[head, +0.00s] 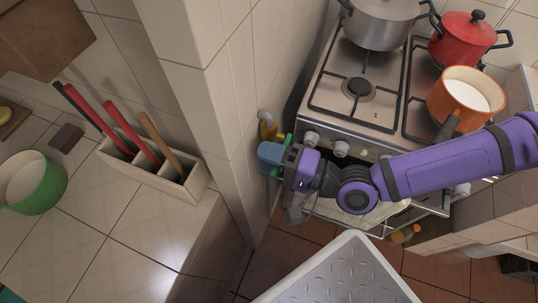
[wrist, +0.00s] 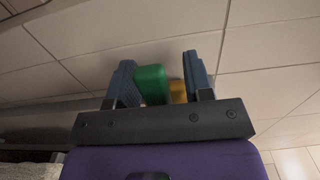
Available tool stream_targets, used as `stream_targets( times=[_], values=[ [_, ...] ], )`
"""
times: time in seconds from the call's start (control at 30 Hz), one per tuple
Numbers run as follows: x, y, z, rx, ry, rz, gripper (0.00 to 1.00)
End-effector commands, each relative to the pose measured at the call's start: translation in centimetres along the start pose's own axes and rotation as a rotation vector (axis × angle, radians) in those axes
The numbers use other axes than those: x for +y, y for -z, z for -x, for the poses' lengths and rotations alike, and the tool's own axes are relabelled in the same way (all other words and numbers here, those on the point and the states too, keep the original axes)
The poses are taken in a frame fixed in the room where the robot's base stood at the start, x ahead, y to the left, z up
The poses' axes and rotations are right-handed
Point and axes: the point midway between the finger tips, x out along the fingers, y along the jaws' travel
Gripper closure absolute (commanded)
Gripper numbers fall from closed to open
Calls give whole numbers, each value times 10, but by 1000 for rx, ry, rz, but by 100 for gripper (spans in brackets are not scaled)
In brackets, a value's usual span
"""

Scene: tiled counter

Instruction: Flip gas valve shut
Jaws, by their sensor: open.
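The gas valve sits low on the tiled wall left of the stove. Its yellow body (head: 267,126) shows above my gripper (head: 271,158) in the head view, with a bit of the green handle (head: 287,140) beside the fingers. In the wrist view the green handle (wrist: 150,84) lies between the two blue fingers of my gripper (wrist: 159,70), closer to the left finger. The yellow body (wrist: 178,92) shows behind it, near the right finger. My gripper is open around the handle. The fingers hide part of the valve in the head view.
The gas stove (head: 315,108) stands just right of the valve, with a grey pot (head: 381,25), a red pot (head: 463,40) and an orange pan (head: 440,100) on it. A tiled wall corner (head: 215,110) is close on the left. A counter with a utensil holder (head: 150,175) lies beyond.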

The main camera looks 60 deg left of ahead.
Motion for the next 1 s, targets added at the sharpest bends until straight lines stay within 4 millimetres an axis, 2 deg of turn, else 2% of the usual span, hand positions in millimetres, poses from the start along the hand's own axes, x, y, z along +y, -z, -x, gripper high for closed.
stream_targets(
  times=[0.17, 0.5, 0.7, 1.0],
  values=[
    [0, 0, 14, 1, 0, -1, 53],
    [0, 1, 69, 4, 1, -2, 53],
    [0, 1, 94, 2, 1, -2, 53],
    [0, 0, 108, 1, 0, -1, 53]
  ],
)
